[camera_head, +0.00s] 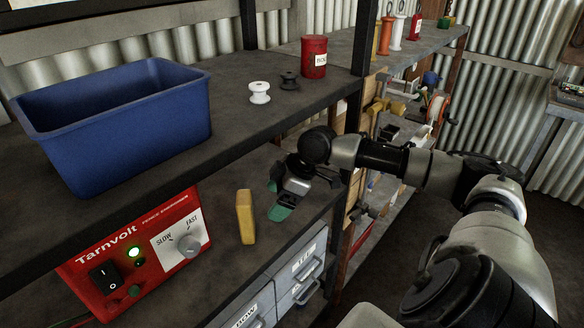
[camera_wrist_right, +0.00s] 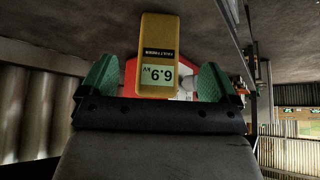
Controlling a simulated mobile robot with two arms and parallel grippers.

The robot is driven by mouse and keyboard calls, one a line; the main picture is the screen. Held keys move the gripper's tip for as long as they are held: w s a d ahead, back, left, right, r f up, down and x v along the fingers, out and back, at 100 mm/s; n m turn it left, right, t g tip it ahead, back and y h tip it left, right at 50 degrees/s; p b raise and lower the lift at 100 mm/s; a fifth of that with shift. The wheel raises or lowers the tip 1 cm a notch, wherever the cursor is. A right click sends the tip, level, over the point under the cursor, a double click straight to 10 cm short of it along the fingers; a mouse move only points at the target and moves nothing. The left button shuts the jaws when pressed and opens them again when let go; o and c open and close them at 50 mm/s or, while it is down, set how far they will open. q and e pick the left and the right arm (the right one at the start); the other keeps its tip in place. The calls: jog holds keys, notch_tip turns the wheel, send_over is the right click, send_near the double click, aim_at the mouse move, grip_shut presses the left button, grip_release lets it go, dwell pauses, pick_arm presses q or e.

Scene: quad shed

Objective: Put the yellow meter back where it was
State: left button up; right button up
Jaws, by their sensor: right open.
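The yellow meter (camera_head: 245,217) stands upright on the lower shelf (camera_head: 228,262), just right of the red Tarnvolt box (camera_head: 140,248). My right gripper (camera_head: 276,200), with green fingertips, is open and empty just right of the meter, apart from it. In the right wrist view the meter (camera_wrist_right: 160,55) appears upside down, its display reading 6.9 kV, ahead of and between the open green fingers (camera_wrist_right: 158,82). Whether the fingers reach around it there is not clear. My left gripper is not in view.
A dark post (camera_head: 361,110) rises beside my right arm. Grey drawers (camera_head: 300,272) are below the lower shelf.

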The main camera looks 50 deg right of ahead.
jog(key=shift+s+d+b, duration=0.45)
jog(key=shift+s+d, duration=0.85)
jog(key=shift+d, duration=0.2)
